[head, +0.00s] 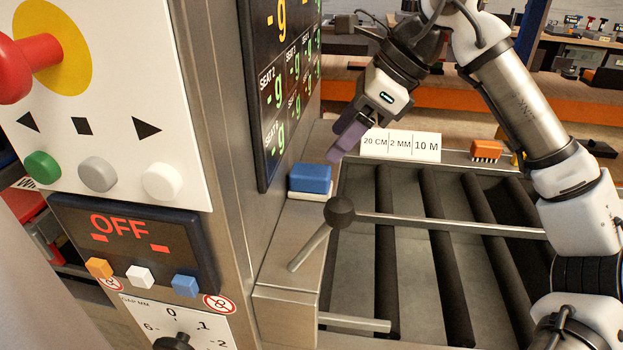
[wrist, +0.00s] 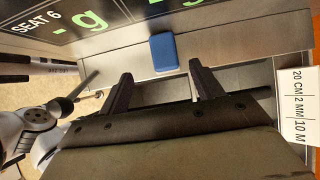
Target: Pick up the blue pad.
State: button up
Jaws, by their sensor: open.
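The blue pad (head: 311,178) is a small block with a white layer under it, lying on the metal ledge beside the dark display panel. In the wrist view the blue pad (wrist: 164,52) lies on the ledge beyond the fingertips, roughly in line with the gap between them. My gripper (head: 343,150) is above and to the right of the pad in the head view, pointing down and left. In the wrist view my gripper (wrist: 160,80) has its two fingers spread apart with nothing between them. The gripper is apart from the pad.
A white sign (head: 400,145) stands behind the pad's right side, with an orange brush (head: 487,150) further right. A black knob (head: 340,211) on a metal bar is just below right of the pad. The display panel (head: 287,90) rises close on the left. Dark rollers (head: 430,250) fill the tray.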

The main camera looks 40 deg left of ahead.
aim_at(316, 170)
jog(key=x, duration=0.3)
jog(key=shift+w+p+x, duration=0.15)
jog(key=shift+p+x, duration=0.05)
jog(key=shift+x, duration=1.15)
jog(key=shift+w+p+x, duration=0.15)
jog(key=shift+w+x, duration=0.05)
jog(key=shift+x, duration=1.2)
jog(key=shift+d+f, duration=0.1)
jog(key=shift+d, duration=0.05)
jog(key=c, duration=1.2)
jog(key=shift+o, duration=0.2)
jog(key=shift+w+d, duration=0.1)
